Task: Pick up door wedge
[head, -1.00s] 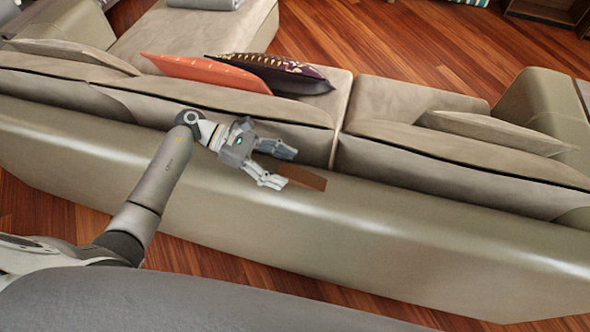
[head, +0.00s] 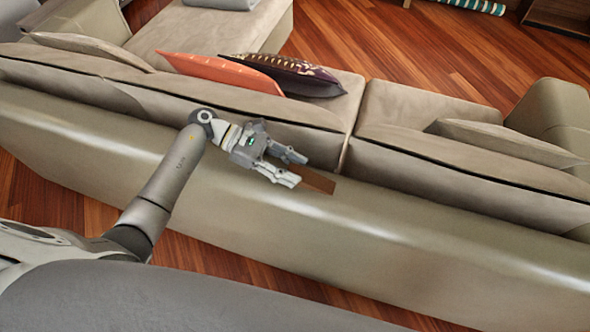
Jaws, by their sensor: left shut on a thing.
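The door wedge (head: 317,181) is a flat brown wooden piece. It shows at the top of the sofa's back, just beyond the fingertips of my left gripper. My left gripper (head: 298,170) is shut on the wedge, with its fingers on either side of the wedge's near end. That near end is partly hidden by the fingers. I cannot tell whether the wedge touches the sofa. My right gripper is not in view.
A large beige sofa (head: 400,225) runs across the view, its back towards me. An orange cushion (head: 222,72), a dark patterned cushion (head: 290,76) and beige cushions lie on it. Bare wooden floor (head: 430,45) shows beyond it.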

